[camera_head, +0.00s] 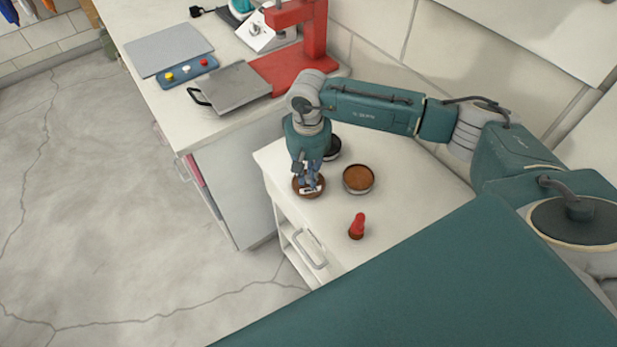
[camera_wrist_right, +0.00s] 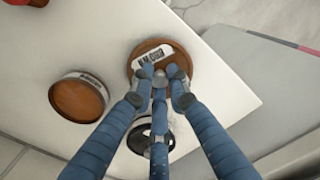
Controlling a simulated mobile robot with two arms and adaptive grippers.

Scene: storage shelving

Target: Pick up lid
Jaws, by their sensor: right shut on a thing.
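A round brown lid (camera_head: 299,187) with a white label lies on or just above the white cabinet top, near its left edge. It also shows in the right wrist view (camera_wrist_right: 143,51). My right gripper (camera_head: 309,181) reaches down over it, with its blue fingers (camera_wrist_right: 161,80) closed together at the lid's middle. What exactly the fingertips hold is partly hidden by the fingers. A round container with a brown top (camera_head: 358,179) stands to the right of the lid. My left gripper is in neither view.
A black round container (camera_head: 333,148) stands behind my gripper. A red-topped object (camera_head: 357,226) stands near the front of the white cabinet top (camera_head: 410,190). A higher counter with a red press (camera_head: 300,50) and a metal tray (camera_head: 235,84) is at the back left.

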